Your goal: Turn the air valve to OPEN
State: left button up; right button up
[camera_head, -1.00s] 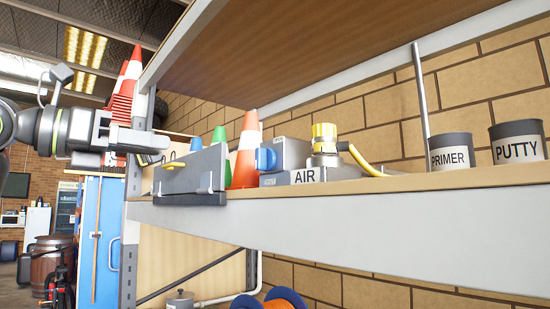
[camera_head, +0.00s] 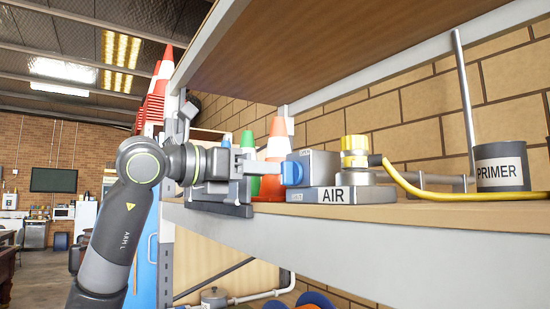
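The air valve (camera_head: 321,164) is a grey block on a base marked AIR, standing on the wooden shelf. A blue knob (camera_head: 293,174) sits on its left face. A tiny label on top of the block is too small to read. My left gripper (camera_head: 275,167) reaches in from the left, level with the knob, its fingertips at or very close to the knob's left edge. I cannot tell whether they touch it or how far apart they are. My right gripper is not in view.
A yellow fitting (camera_head: 355,145) with a yellow hose (camera_head: 425,193) stands right of the valve. A PRIMER tin (camera_head: 501,166) is further right. An orange cone (camera_head: 277,150) and a green cone (camera_head: 247,150) stand behind my gripper. The shelf above (camera_head: 330,45) limits headroom.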

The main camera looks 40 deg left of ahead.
aim_at(288, 173)
pick_arm(q)
jog(key=p+x, duration=0.1)
jog(key=x, duration=0.2)
jog(key=shift+w+d, duration=0.15)
jog(key=shift+w, duration=0.05)
jog(key=shift+c, duration=0.3)
grip_shut()
